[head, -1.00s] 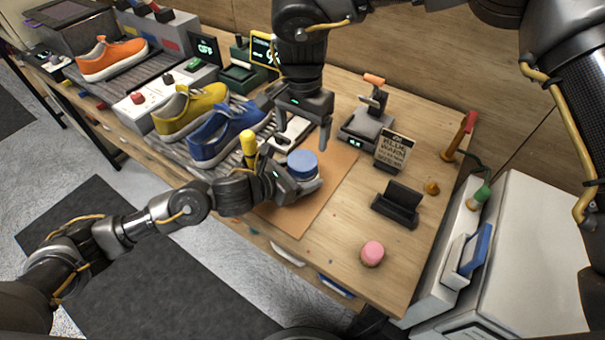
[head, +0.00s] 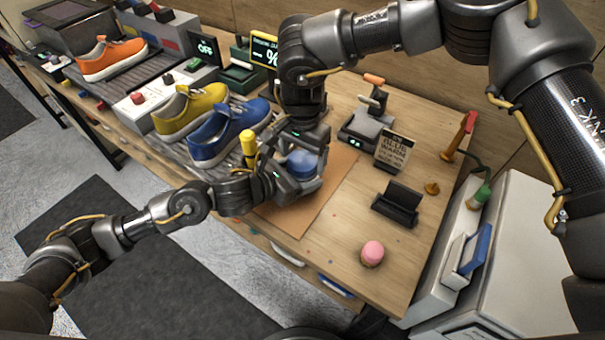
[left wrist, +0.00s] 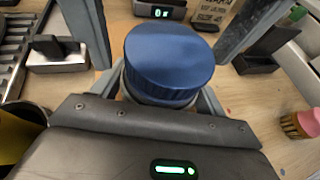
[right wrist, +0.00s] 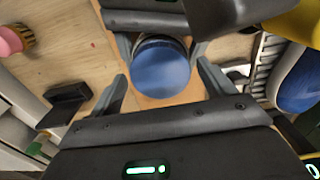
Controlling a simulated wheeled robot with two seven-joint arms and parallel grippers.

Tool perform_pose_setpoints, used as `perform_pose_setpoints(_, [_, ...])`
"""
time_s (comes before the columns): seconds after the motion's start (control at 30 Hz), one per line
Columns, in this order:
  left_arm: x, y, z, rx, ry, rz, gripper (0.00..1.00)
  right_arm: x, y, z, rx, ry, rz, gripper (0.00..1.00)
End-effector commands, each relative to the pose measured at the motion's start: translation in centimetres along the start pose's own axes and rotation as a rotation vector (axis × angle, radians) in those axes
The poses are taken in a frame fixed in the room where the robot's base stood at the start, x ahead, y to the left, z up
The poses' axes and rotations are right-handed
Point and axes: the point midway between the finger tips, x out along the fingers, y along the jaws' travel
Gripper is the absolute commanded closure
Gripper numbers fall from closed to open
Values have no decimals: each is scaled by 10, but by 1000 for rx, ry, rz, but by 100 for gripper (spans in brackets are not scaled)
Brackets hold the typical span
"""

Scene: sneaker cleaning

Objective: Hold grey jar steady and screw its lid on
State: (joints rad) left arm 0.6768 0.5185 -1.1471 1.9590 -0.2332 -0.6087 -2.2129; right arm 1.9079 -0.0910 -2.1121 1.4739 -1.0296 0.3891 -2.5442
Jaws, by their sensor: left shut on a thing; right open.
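The blue lid (head: 298,163) sits on top of the grey jar, which is mostly hidden. The lid also shows in the left wrist view (left wrist: 169,60) and the right wrist view (right wrist: 162,70). My left gripper (head: 302,186) is shut on the jar below the lid, holding it over the brown mat (head: 318,210). My right gripper (head: 308,158) is open above the jar, its fingers on opposite sides of the lid. In the right wrist view gaps show between these fingers and the lid. I cannot tell how tightly the lid is seated.
A blue sneaker (head: 229,133) and a yellow sneaker (head: 190,111) stand left of the jar. A yellow-topped item (head: 249,146) is close to my left gripper. A small sign (head: 393,153), a black holder (head: 397,203) and a pink-topped brush (head: 372,253) stand to the right. The mat's right side is clear.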

Motion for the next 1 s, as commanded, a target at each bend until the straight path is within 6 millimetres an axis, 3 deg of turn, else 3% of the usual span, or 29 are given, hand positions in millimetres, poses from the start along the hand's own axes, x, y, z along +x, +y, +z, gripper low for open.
perform_pose_setpoints(0.3, [0,0,0,0,-1,0,91,2,0,0,0,1,0,20])
perform_pose_setpoints(0.63, [0,0,0,0,-1,0,91,1,0,0,0,1,0,63])
perform_pose_setpoints(0.73, [0,0,0,0,-1,0,91,1,0,0,13,1,-1,65])
perform_pose_setpoints(0.87, [0,0,0,0,-1,0,91,2,0,0,177,-1,-2,65])
perform_pose_setpoints(1.0, [0,0,0,0,-1,0,91,2,-1,0,535,-4,-2,65])
